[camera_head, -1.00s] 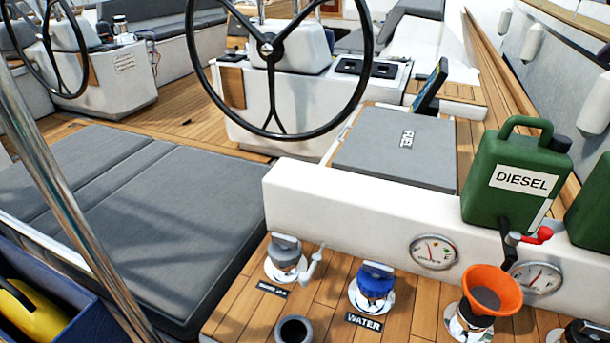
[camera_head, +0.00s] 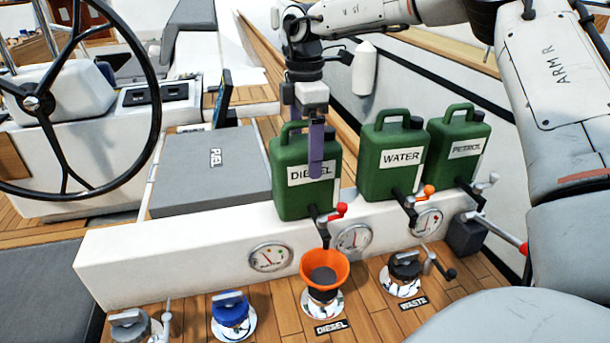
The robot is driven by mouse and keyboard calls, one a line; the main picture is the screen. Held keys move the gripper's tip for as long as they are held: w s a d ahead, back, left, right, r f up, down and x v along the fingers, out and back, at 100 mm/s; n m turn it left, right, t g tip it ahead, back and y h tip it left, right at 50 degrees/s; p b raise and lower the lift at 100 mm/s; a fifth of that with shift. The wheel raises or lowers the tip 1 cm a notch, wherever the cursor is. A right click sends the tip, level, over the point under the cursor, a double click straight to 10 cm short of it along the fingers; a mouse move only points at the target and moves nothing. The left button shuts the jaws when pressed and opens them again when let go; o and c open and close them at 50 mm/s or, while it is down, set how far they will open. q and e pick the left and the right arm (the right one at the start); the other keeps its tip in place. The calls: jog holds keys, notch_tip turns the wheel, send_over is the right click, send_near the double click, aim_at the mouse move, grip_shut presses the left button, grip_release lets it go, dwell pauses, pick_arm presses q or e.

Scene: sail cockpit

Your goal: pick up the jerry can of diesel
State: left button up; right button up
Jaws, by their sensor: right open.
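The green diesel jerry can (camera_head: 290,200) stands upright on the white ledge, with a white DIESEL label and a top handle (camera_head: 293,128). A black tap with a red lever is on its lower front. My right gripper (camera_head: 305,140) points down over the can and is open. One purple finger hangs in front of the can and covers part of the label; the other is at the back of the handle, its tip hidden. I cannot tell whether the fingers touch the can. My left gripper is not in view.
Green WATER (camera_head: 385,178) and PETROL (camera_head: 464,135) cans stand to the right on the ledge (camera_head: 180,250). An orange funnel (camera_head: 325,270) sits in the diesel deck filler below.

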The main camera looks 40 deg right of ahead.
notch_tip(320, 180, down, 3)
jog(key=shift+d+f, duration=0.1)
jog(key=shift+f, duration=0.1)
jog(key=shift+c, duration=0.5)
jog(key=c, duration=1.8)
jog(key=shift+w+r, duration=0.15)
jog(key=shift+r, duration=0.05)
jog(key=shift+c, duration=1.3)
